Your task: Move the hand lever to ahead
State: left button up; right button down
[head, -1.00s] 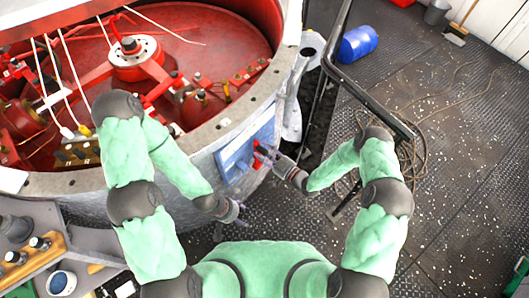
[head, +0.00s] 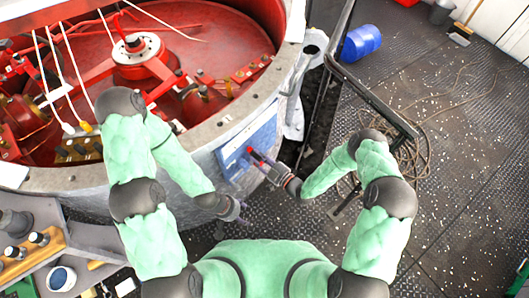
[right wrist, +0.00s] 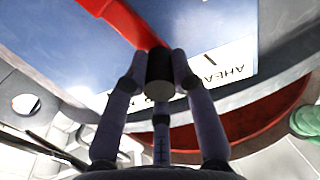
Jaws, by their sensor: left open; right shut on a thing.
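The hand lever is a red bar (right wrist: 128,22) with a dark cylindrical knob (right wrist: 160,74) in the right wrist view. In the head view its red part (head: 254,154) shows small in front of a blue panel (head: 236,150) on the grey drum's outer wall. My right gripper (head: 260,162) is shut on the knob, its fingers around it in the right wrist view (right wrist: 162,70). A white plate with the word AHEAD (right wrist: 222,72), upside down, lies to the right of the knob. My left gripper (head: 238,210) is open and empty, below the panel.
The big round drum (head: 150,178) with red machinery inside fills the upper left. A black railing (head: 372,98) stands right of my right gripper. A tool bench (head: 45,250) is at lower left. A blue barrel (head: 361,42) and coiled rope lie on the deck, whose right side is largely open.

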jog(key=shift+s+a+f+n+b, duration=0.2)
jog(key=shift+s+a+f+n, duration=0.2)
jog(key=shift+s+a+n, duration=0.25)
jog(key=shift+s+a+f+n+b, duration=0.15)
jog(key=shift+s+a+f+n, duration=0.3)
jog(key=shift+s, duration=0.4)
jog(key=shift+a+r, duration=0.1)
jog(key=c, duration=1)
grip_release()
jog(key=shift+w+r, duration=0.1)
jog(key=shift+w, duration=0.05)
jog(key=shift+d, duration=0.2)
jog(key=v, duration=1.1)
jog(key=shift+s+d, duration=0.25)
jog(key=shift+s, duration=0.05)
